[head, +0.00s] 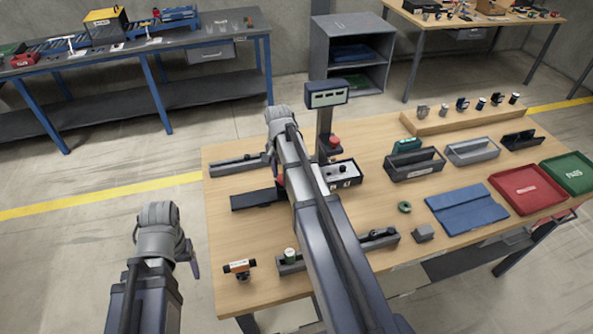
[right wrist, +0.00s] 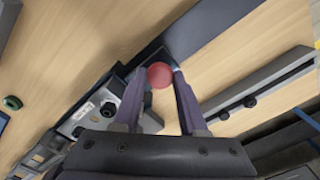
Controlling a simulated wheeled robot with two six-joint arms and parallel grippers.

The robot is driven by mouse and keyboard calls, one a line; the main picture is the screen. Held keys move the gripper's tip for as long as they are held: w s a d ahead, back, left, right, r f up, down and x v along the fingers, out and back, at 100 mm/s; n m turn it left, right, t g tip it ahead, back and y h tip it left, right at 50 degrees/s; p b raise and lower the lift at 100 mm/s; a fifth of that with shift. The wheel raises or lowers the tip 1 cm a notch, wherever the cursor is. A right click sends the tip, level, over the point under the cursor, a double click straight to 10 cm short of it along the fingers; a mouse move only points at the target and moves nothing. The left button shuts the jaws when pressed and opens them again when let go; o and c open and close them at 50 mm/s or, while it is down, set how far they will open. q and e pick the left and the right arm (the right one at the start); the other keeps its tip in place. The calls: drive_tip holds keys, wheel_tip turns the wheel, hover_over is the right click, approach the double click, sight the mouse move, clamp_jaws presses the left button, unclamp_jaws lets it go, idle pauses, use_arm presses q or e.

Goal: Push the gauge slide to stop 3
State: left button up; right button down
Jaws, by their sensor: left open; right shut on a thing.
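A dark track (head: 255,200) lies on the table left of the control box and partly behind my right arm. A red round knob (right wrist: 160,76) stands at its end in the right wrist view, between the tips of my right gripper (right wrist: 158,74), which is shut on it. In the head view my right arm hides most of the knob and the gripper's fingers. I take the knob to belong to the gauge slide; stop marks are not readable. My left gripper (head: 165,252) is open and empty, off the table's left side.
A control box (head: 341,175) and a display post (head: 325,122) stand close right of the knob. A grey rail (head: 236,165) lies behind the track. A small orange-and-black part (head: 240,268) stands at the front left. Trays (head: 526,210) fill the right.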

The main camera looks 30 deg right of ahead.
drive_tip(key=a, duration=0.2)
drive_tip(key=w+a, duration=0.1)
drive_tip(key=a, duration=0.1)
drive_tip(key=shift+a, duration=0.2)
drive_tip(key=shift+c, duration=2.3)
unclamp_jaws()
drive_tip(key=shift+d, duration=0.1)
drive_tip(key=shift+r, duration=0.1)
wheel_tip(320, 180, up, 8)
drive_tip(key=p, duration=0.8)
drive_tip(key=shift+f, duration=0.25)
